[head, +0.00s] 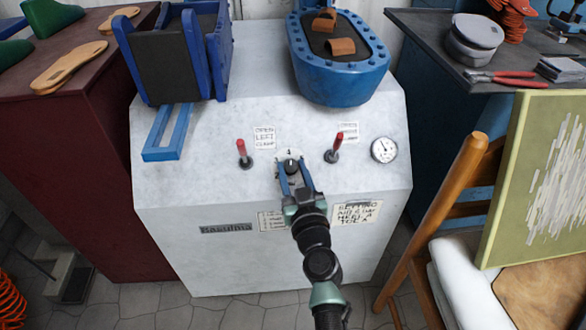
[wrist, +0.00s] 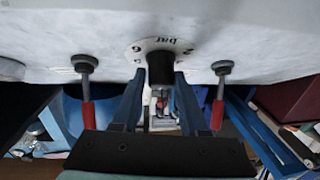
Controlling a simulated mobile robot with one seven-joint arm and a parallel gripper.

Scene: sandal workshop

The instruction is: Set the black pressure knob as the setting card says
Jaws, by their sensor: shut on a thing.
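The black pressure knob (head: 291,166) sits on a pale round dial on the front slope of a white press. A "4" shows at the dial's upper edge. In the wrist view the knob (wrist: 160,68) stands between my two blue fingers, beneath an upside-down "bar" mark. My gripper (head: 290,182) is shut on the knob; it also shows in the wrist view (wrist: 156,88). My gripper hides part of the dial, and the knob's pointer is unclear.
Red-handled levers stand left (head: 241,150) and right (head: 336,145) of the knob, close to my fingers. A round gauge (head: 384,149) is farther right. A wooden chair (head: 450,210) and a green panel (head: 530,170) stand at right.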

